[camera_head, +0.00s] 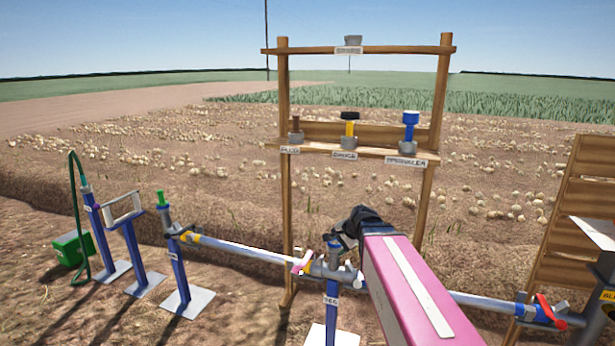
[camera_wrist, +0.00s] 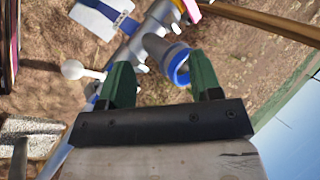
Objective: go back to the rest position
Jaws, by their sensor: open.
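My gripper shows in the wrist view (camera_wrist: 162,76) as two green fingers held apart, with nothing between them. In the head view the dark wrist end of my arm (camera_head: 360,222) hangs just above and beside the grey pipe junction (camera_head: 328,268) on its blue post. My pink arm link runs from it to the lower right. In the wrist view a pipe fitting with a blue ring (camera_wrist: 179,66) lies just beyond the fingertips; I cannot tell if they touch it. My fingertips are hidden in the head view.
A wooden rack (camera_head: 283,180) behind holds a plug (camera_head: 296,136), a gauge (camera_head: 350,128) and a sprinkler (camera_head: 410,130). A pipe (camera_head: 240,250) runs left to blue posts and a green box (camera_head: 72,248). A red-handled valve (camera_head: 545,308) and a slatted wooden panel (camera_head: 570,220) stand right.

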